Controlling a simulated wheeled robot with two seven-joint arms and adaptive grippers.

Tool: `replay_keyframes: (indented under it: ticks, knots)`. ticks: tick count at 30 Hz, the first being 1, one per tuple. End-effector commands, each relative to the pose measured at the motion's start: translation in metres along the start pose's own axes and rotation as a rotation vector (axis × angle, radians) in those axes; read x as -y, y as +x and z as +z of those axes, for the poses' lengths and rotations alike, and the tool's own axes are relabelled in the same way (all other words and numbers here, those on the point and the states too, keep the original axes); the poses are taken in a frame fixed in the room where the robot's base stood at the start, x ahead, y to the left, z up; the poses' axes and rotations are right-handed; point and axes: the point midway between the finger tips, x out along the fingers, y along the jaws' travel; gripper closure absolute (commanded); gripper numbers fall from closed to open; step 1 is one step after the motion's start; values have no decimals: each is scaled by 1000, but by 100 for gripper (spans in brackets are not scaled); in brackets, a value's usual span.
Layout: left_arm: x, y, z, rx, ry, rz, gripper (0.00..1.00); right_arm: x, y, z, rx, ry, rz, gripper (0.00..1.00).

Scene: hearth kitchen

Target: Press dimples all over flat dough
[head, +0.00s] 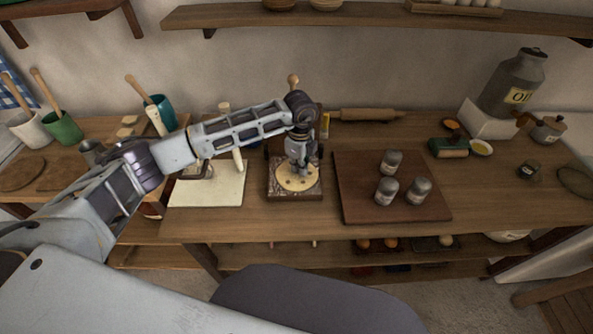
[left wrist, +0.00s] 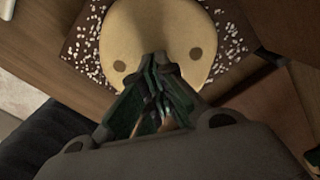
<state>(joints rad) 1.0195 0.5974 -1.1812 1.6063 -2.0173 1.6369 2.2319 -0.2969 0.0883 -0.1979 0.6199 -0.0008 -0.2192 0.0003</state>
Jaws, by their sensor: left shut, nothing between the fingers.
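The flat round dough (head: 288,181) lies on a dark, white-speckled board (head: 312,190) on the wooden table. My left gripper (head: 297,176) points down over the dough, shut and empty. In the left wrist view the pale dough (left wrist: 160,25) shows two dark round dimples, one on each side of my fingertips (left wrist: 160,62). The fingertips overlap the dough's near edge in that view; whether they touch it I cannot tell. A few small dimples also show near the dough's front edge in the head view. My right gripper is not in view.
A brown board (head: 350,200) with three grey-lidded jars (head: 387,190) stands just right of the dough. A pale board (head: 225,192) lies to the left. A rolling pin (head: 365,115) lies behind. The table's front right is clear.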

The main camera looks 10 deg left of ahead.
Motion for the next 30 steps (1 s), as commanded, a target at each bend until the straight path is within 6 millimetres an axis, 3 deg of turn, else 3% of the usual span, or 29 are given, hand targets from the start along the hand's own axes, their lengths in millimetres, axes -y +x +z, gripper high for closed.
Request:
replay_keyframes:
  ticks: [30]
  knots:
    - [0,14,0,0,0,1,100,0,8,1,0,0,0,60]
